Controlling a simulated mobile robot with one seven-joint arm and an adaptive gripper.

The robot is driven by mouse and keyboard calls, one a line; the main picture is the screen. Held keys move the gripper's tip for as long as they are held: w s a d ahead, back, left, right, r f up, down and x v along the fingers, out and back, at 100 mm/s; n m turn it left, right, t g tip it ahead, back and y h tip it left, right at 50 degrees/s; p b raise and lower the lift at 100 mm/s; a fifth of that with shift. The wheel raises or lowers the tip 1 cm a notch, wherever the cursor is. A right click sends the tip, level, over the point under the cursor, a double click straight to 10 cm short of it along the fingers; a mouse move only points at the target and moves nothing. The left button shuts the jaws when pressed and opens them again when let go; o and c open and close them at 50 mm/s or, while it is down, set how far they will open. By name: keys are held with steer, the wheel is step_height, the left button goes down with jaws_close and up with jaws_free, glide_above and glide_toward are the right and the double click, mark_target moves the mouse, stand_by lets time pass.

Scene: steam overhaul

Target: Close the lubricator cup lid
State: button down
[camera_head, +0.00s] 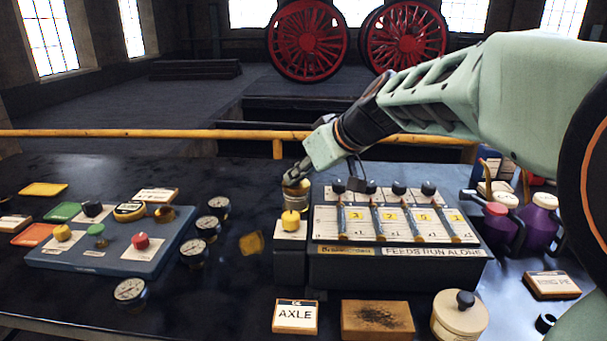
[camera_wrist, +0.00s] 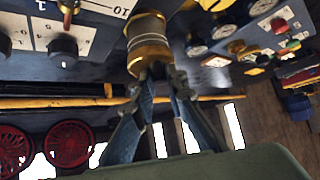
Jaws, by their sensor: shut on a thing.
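The lubricator cup (camera_head: 296,196) is a small brass-banded cylinder at the left end of the dark feed station box, behind a yellow knob. In the wrist view the cup (camera_wrist: 147,28) appears upside down, with its brass top, the lid (camera_wrist: 148,58), towards my fingers. My gripper (camera_head: 293,178) is at the top of the cup, coming from above right. In the wrist view my gripper's fingertips (camera_wrist: 160,75) are close together against the brass top. My fingers partly hide the lid, so I cannot tell whether it sits flush.
The yellow knob (camera_head: 290,220) stands just in front of the cup. The feed station box (camera_head: 400,267) with several black-topped levers is to its right. Gauges (camera_head: 208,228) and a blue button panel (camera_head: 100,262) lie left. A round lidded pot (camera_head: 459,318) stands at front right.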

mark_target(299, 187)
steer(key=c, duration=1.9)
jaws_free()
steer(key=shift+c, duration=0.2)
step_height(299, 187, up, 10)
